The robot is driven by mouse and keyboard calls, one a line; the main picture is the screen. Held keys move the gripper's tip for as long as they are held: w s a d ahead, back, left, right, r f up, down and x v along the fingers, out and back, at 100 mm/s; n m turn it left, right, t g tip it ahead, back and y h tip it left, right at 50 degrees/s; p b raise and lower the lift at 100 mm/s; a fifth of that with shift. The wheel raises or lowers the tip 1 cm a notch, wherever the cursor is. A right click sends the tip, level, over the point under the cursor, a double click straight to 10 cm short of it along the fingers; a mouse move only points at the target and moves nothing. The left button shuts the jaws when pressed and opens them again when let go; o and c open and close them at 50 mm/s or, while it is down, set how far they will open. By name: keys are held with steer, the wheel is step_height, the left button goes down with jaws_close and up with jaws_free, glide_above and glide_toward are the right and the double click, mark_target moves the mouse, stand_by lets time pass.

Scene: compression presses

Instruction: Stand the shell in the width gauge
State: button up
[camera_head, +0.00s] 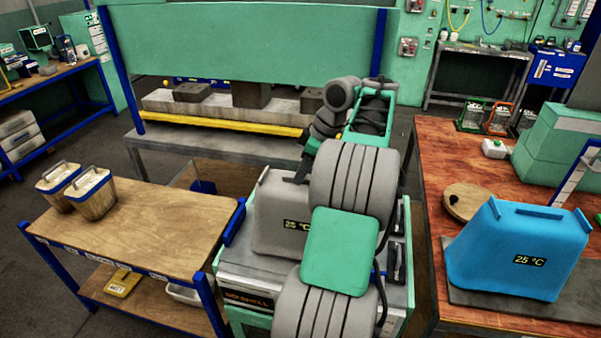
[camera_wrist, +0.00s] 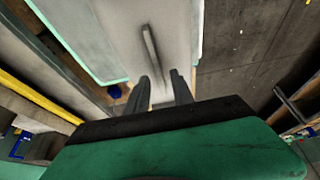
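A grey shell (camera_head: 268,222) with a dark "25 °C" label stands on the cart in front of me, partly hidden by my arm. A blue shell (camera_head: 520,250), also labelled "25 °C", stands on a dark mat on the right table. My gripper (camera_head: 296,181) is at the grey shell's upper part. In the wrist view the fingers (camera_wrist: 160,92) are apart, with the grey shell's pale face (camera_wrist: 115,40) and its thin raised bar (camera_wrist: 151,52) ahead between them. Contact cannot be told. A blue and white upright frame (camera_head: 572,178) at the right edge may be the width gauge.
A wooden table (camera_head: 165,225) at left holds two lidded bins (camera_head: 92,192). A press with a yellow bar (camera_head: 225,122) stands behind. The red-brown right table (camera_head: 440,165) also holds a round wooden disc (camera_head: 465,202) and green blocks (camera_head: 555,140).

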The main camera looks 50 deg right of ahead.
steer(key=p+v, duration=0.7)
steer(key=v, duration=0.4)
steer(key=w+a+r+m, duration=0.15)
steer(key=w+a, duration=0.45)
steer(key=a, duration=0.7)
steer(key=w+a+r+m, duration=0.1)
steer(key=w+a+r, duration=0.3)
steer(key=a, duration=0.8)
steer(key=s+a+f+m, duration=0.1)
steer(key=s+a+f, duration=0.1)
steer(key=a, duration=0.4)
steer(key=s+a+f, duration=0.2)
steer(key=a, duration=0.3)
steer(key=s+a+f+m+t+h, duration=0.1)
steer(key=s+a+f+m+h, duration=0.1)
steer(key=s+a+f, duration=0.2)
steer(key=s+f, duration=0.1)
steer(key=s, duration=0.2)
steer(key=shift+a+p, duration=0.2)
steer(key=shift+p, duration=0.15)
